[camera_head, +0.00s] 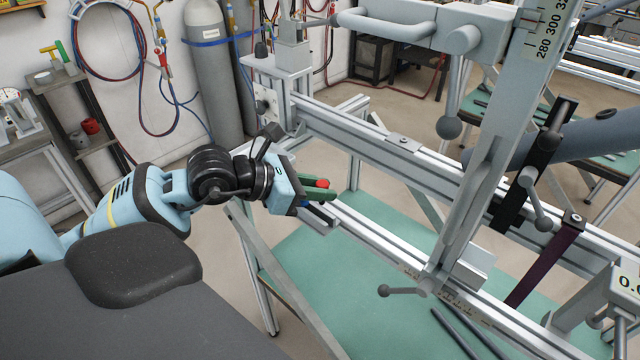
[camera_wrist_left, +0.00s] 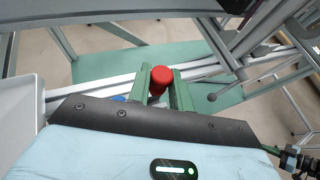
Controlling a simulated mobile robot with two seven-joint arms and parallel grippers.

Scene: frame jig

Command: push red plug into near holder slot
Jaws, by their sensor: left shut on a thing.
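The red plug (camera_head: 322,183) is between the green fingers of my left gripper (camera_head: 320,190), which is shut on it. In the left wrist view the round red top of the plug (camera_wrist_left: 161,76) shows between the two fingertips (camera_wrist_left: 161,85). The lower part of the plug is hidden by the fingers. The gripper is at the near-left end of the frame jig, just above its lower rail (camera_head: 375,237). I cannot make out the holder slots or whether the plug touches one. My right gripper is not in view.
A small blue thing (camera_wrist_left: 118,98) shows beside the left finger, mostly hidden by the gripper. The jig's upper beam (camera_head: 400,160) runs behind the gripper, and an upright (camera_head: 485,170) stands to the right. The green tabletop (camera_head: 330,270) below is mostly clear.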

